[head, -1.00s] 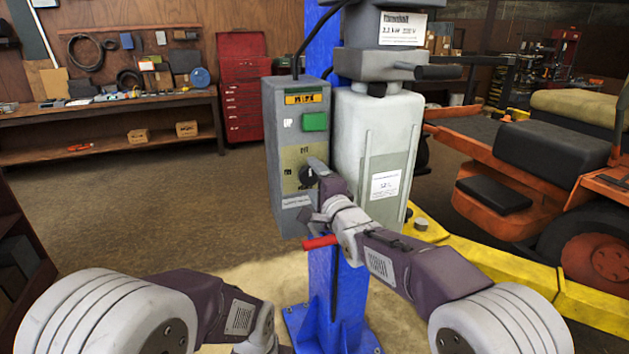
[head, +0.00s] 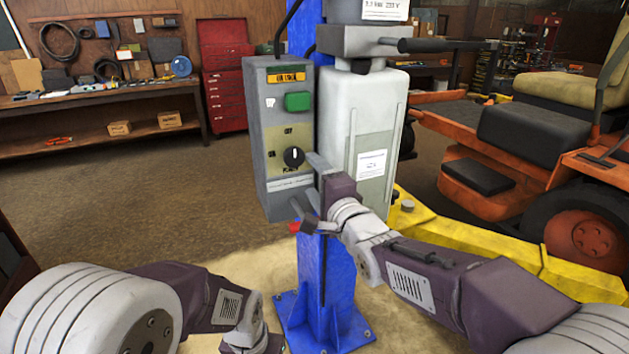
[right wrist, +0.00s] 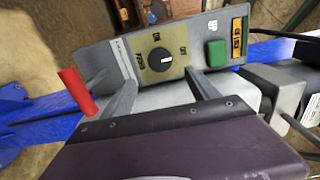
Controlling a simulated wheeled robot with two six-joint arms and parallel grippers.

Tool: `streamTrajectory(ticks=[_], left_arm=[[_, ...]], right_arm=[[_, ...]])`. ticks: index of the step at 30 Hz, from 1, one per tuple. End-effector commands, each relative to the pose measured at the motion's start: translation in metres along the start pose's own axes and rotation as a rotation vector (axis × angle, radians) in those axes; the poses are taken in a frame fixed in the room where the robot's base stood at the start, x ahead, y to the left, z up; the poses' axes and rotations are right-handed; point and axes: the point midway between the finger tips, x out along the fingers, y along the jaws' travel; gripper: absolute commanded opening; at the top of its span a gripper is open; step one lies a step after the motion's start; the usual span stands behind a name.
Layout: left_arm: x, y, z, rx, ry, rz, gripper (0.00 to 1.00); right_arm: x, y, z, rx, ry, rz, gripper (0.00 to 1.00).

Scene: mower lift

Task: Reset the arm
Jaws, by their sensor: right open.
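My right gripper (head: 308,186) is open and empty, just right of and below the black rotary knob (head: 293,157) on the grey control box (head: 262,150). In the right wrist view the two fingers stand apart (right wrist: 160,92), with the knob (right wrist: 160,60) beyond the gap between them, apart from both. A green button (head: 298,101) sits above the knob. A red handle (right wrist: 77,90) shows beside the box; in the head view it is mostly hidden behind the gripper. My left arm reaches in at the bottom left; its gripper (head: 262,345) is cut off by the lower edge.
The box hangs on a blue post (head: 325,285) beside a pale tank (head: 366,115). A yellow beam (head: 480,245) and an orange mower (head: 492,195) stand to the right. A workbench (head: 100,97) and red tool cabinet (head: 224,85) are behind. Floor left of the post is clear.

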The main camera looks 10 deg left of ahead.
Motion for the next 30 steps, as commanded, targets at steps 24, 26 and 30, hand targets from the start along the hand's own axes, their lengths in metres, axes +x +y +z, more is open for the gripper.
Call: streamTrajectory(ticks=[24,26,30], left_arm=[[-0.084,0.002,-0.009,0.0,0.0,0.0,0.36],[-0.083,0.002,-0.009,0.0,0.0,0.0,0.36],[-0.083,0.002,-0.009,0.0,0.0,0.0,0.36]], right_arm=[[-0.312,0.226,-0.144,-0.563,-0.177,1.301,0.69],[-0.339,0.239,-0.125,-0.639,-0.367,1.369,0.69],[-0.36,0.244,-0.11,-0.769,-0.619,1.393,0.69]])
